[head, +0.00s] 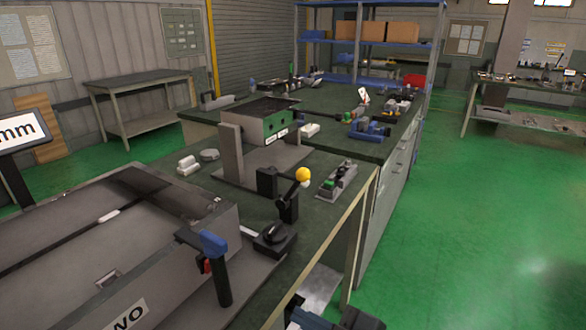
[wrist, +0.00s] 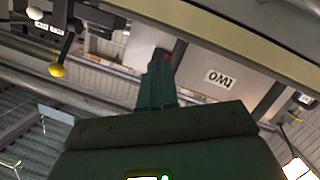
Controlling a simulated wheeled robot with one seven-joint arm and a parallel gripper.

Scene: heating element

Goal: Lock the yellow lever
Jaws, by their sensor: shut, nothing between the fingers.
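The yellow lever (head: 303,174) is a yellow ball on a black arm, mounted on a black block at the bench's right part in the head view. Its arm slants up to the right. In the wrist view, which looks upside down, the yellow ball (wrist: 57,70) shows at upper left on its dark arm. My gripper (wrist: 161,60) is in the middle of the wrist view, shut and empty, well to the right of the ball and apart from it.
A blue-handled black lever (head: 214,245) stands near the bench's front. A black knob on a square base (head: 273,236) sits just below the yellow lever. A grey fixture with a green button (head: 337,181) lies to its right. The green floor (head: 480,240) at right is clear.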

